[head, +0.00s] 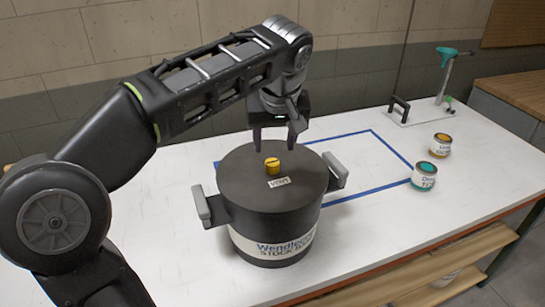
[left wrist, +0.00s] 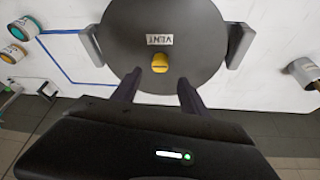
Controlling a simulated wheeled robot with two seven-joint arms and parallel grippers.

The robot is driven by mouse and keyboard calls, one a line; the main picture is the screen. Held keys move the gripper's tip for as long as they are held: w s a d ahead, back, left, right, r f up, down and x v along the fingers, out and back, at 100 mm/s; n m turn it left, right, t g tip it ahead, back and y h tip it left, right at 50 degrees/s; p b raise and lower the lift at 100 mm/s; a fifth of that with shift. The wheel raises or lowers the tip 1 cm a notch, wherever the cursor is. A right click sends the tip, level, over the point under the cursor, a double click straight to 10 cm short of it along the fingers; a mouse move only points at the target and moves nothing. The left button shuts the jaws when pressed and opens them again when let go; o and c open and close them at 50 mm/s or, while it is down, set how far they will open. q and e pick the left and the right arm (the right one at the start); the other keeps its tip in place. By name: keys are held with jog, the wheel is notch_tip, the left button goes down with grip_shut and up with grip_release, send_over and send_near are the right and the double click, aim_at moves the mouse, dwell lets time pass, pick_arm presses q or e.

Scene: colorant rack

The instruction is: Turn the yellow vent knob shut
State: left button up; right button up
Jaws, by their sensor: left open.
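The yellow vent knob (head: 272,165) stands on the lid of a dark round pot (head: 275,238), behind a white "VENT" label (head: 279,182). It also shows in the left wrist view (left wrist: 160,63), next to the label (left wrist: 160,39). My left gripper (head: 274,146) is open and points down above the lid, just behind the knob in the head view. In the left wrist view its two fingers (left wrist: 156,92) are spread either side of the knob's line and look apart from it. My right gripper is in neither view.
The pot has two grey side handles (head: 335,171) and stands partly over a blue taped outline (head: 381,187) on the white table. Two small cans, one teal (head: 424,175) and one orange (head: 440,145), stand at the right. A teal-topped stand (head: 446,75) is behind them.

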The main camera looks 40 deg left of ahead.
aim_at(272, 162)
pick_arm(q)
jog(key=x, duration=0.8)
jog(key=shift+a, duration=0.1)
jog(key=shift+c, duration=0.2)
grip_shut()
dwell(0.3)
